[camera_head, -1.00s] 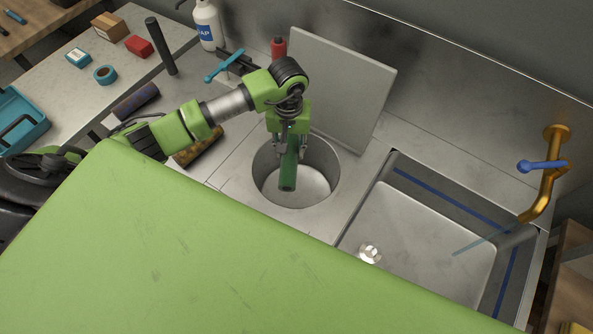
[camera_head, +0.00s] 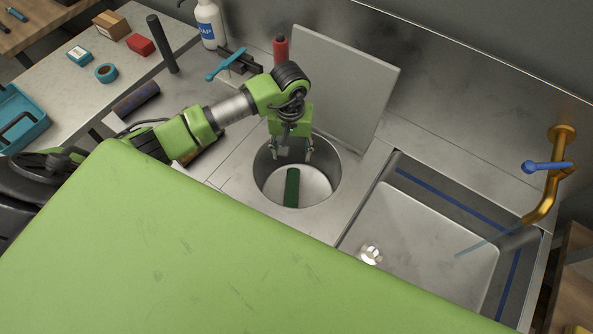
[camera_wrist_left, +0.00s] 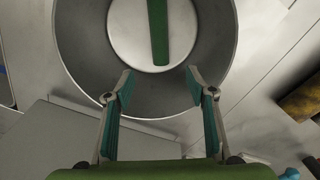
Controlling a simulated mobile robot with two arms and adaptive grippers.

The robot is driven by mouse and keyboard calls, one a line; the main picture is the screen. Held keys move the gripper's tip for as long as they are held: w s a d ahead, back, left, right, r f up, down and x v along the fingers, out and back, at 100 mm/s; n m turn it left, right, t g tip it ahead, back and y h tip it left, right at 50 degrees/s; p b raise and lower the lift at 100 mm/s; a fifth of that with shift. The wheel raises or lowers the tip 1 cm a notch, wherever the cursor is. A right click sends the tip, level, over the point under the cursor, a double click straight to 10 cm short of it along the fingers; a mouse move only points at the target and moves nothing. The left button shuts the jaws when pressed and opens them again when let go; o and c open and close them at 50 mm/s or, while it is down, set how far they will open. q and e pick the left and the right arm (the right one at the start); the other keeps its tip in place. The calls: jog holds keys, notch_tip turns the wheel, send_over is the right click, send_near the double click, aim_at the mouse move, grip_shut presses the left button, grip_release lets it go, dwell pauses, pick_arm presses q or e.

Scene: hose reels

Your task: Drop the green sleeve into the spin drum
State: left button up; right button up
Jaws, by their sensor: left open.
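The green sleeve (camera_head: 292,188) is inside the round metal spin drum (camera_head: 263,178), at or near its pale floor. It also shows in the left wrist view (camera_wrist_left: 158,30), apart from my fingers. The drum's wall (camera_wrist_left: 85,50) surrounds it there. My left gripper (camera_head: 291,154) is open and empty above the drum's opening, towards its back edge. Its two fingers (camera_wrist_left: 158,85) are spread wide in the left wrist view. My right gripper is not in view.
A grey panel (camera_head: 340,90) stands upright behind the drum. A sink (camera_head: 430,225) with an orange tap (camera_head: 549,190) lies to the right. A dark blue roll (camera_head: 136,101), a red bottle (camera_head: 281,48) and a teal clamp (camera_head: 226,63) are at the back left.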

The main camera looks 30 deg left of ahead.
pick_arm(q)
notch_tip(320, 180, up, 12)
dwell(0.4)
jog(key=shift+f, duration=0.1)
dwell(0.3)
